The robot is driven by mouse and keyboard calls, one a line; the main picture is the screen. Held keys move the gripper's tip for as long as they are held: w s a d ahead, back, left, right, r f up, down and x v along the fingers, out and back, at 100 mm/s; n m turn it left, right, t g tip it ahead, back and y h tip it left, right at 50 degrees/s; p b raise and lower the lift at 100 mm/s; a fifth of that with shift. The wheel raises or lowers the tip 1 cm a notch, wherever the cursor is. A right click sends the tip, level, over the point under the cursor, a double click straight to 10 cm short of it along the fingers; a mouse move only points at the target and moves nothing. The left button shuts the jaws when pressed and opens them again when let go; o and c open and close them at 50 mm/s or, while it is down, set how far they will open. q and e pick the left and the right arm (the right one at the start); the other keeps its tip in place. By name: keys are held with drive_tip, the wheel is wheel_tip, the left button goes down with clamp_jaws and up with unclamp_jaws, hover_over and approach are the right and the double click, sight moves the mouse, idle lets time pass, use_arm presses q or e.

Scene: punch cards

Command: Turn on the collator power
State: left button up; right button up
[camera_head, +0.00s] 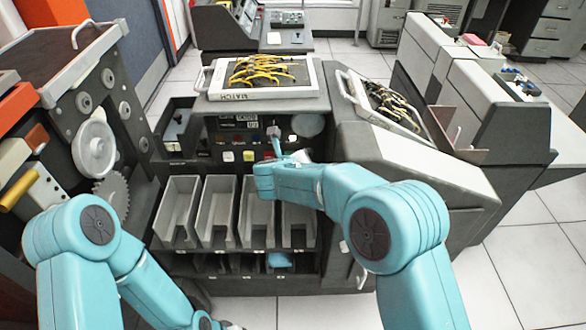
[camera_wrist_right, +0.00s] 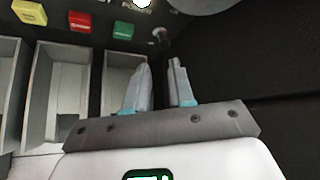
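The collator (camera_head: 330,110) is the dark cabinet with a row of grey card bins and a control panel (camera_head: 215,138) above them. The panel carries a pale button (camera_head: 228,156) and a yellow button (camera_head: 249,156). The right wrist view shows yellow (camera_wrist_right: 29,12), red (camera_wrist_right: 80,21) and green (camera_wrist_right: 123,31) buttons, with a small knob-like switch (camera_wrist_right: 160,34) to their right. My right gripper (camera_head: 275,133) is in front of the panel. Its fingers (camera_wrist_right: 160,72) are apart and empty, below the small switch.
Grey bins (camera_head: 176,210) stand open below the panel. Another machine (camera_head: 90,120) with wheels and a gear is at left. Tiled floor (camera_head: 520,240) is free at right.

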drive_tip(key=v, duration=0.7)
drive_tip(key=shift+b, duration=0.35)
drive_tip(key=shift+d+f, duration=0.1)
drive_tip(key=shift+d, duration=0.05)
